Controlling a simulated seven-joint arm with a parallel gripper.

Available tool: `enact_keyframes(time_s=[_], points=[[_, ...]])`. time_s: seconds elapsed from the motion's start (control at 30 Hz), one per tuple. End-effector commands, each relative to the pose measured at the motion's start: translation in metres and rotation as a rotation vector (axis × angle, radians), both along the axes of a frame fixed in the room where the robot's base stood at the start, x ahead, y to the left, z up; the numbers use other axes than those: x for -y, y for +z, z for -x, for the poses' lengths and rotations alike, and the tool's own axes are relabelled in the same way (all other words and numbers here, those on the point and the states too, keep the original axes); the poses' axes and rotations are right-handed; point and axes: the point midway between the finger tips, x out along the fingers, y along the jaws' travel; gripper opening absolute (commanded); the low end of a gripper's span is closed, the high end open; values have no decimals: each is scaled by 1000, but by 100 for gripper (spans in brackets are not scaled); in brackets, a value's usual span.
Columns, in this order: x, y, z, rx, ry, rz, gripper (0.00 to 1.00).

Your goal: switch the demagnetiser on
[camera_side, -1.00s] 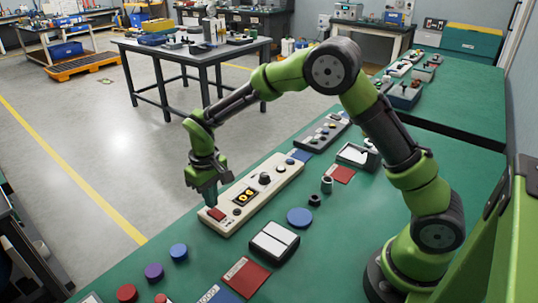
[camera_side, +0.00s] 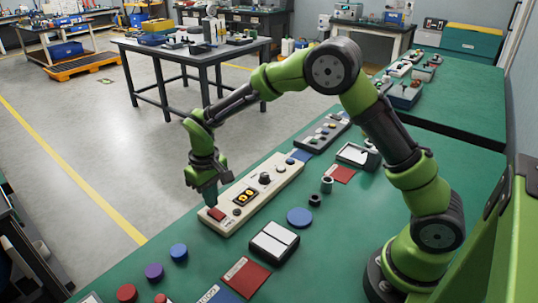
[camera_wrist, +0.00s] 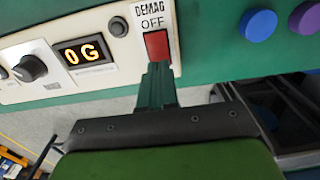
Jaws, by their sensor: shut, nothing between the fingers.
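The demagnetiser is a long cream panel (camera_side: 262,190) on the green bench, with a lit display (camera_side: 245,196) and a dark knob (camera_side: 265,178). Its red rocker switch (camera_side: 216,214) is at the near left end; in the wrist view the red switch (camera_wrist: 157,44) sits beside the printed words DEMAG and OFF (camera_wrist: 150,17). The display (camera_wrist: 83,51) there shows orange characters like "0G". My gripper (camera_side: 210,203) is shut and empty, pointing down at the switch. In the wrist view my fingertips (camera_wrist: 158,68) are at the switch's lower edge and hide part of it; I cannot tell whether they touch it.
Blue (camera_side: 179,251), purple (camera_side: 154,271) and red (camera_side: 127,292) round pieces lie left of the panel's near end. A black-and-white box (camera_side: 274,241) and a blue disc (camera_side: 300,217) lie to its right. Another control panel (camera_side: 322,132) stands beyond the demagnetiser.

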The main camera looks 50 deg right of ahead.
Motion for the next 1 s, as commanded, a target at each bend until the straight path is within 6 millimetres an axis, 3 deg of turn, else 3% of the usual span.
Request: enact_keyframes(time_s=[1.0], points=[[0, -11, 0, 0, 1, 0, 0]])
